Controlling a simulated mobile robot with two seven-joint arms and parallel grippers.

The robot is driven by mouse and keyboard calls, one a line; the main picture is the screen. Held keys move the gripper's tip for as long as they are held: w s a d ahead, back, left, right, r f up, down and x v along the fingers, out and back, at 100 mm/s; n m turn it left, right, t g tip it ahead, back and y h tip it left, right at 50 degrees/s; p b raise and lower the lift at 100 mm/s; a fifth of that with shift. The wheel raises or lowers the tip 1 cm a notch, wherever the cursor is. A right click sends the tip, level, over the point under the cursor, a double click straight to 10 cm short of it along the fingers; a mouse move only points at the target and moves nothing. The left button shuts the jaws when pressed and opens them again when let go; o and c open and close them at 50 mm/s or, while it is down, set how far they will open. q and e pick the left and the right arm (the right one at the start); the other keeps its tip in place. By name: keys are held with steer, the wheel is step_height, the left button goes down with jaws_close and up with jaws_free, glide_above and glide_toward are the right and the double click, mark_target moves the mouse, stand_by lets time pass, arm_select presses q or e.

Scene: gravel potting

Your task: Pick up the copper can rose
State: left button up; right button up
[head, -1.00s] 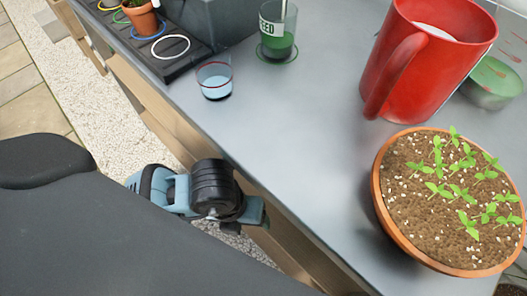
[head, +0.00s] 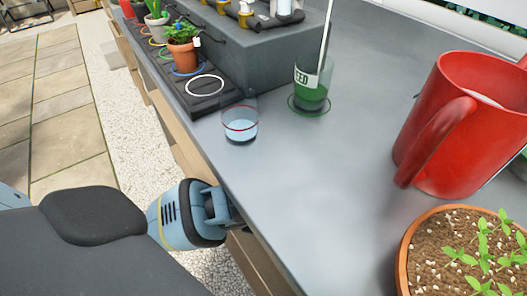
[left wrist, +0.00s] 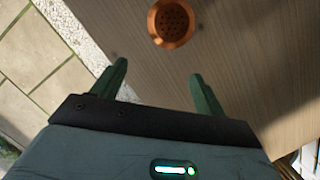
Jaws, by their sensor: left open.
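The copper can rose (left wrist: 173,23) shows at the top of the left wrist view as a round copper piece with a dark perforated face. It is against a brown wood-grained surface (left wrist: 255,60). My left gripper (left wrist: 159,73) is open, with its two green fingers apart and nothing between them. The rose is beyond the fingertips and apart from them. The rose does not show in the head view, where only part of my left arm shows beside the bench edge. My right gripper is in neither view.
The grey bench (head: 300,190) holds a red can (head: 450,125), a seedling pot (head: 455,245), a clear cup (head: 240,125), a green seed cup (head: 311,85) and a dark tray (head: 200,100) with potted plants. Pale gravel (head: 125,125) and paving lie left of the bench.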

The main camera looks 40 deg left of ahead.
arm_select(q)
steer(key=shift+w+a, duration=0.2)
steer(key=shift+w, duration=0.3)
steer(key=shift+w+a, duration=0.2)
steer(key=shift+w, duration=0.15)
steer(key=w, duration=0.1)
steer(key=w+a+b, duration=0.1)
steer(key=w, duration=0.1)
steer(key=shift+w+a+f, duration=0.3)
steer(key=shift+a, duration=0.05)
steer(key=shift+f+b, duration=0.65)
steer(key=shift+f, duration=0.15)
steer(key=shift+w+a+f, duration=0.1)
steer(key=shift+w+f, duration=0.1)
steer(key=shift+f, duration=0.2)
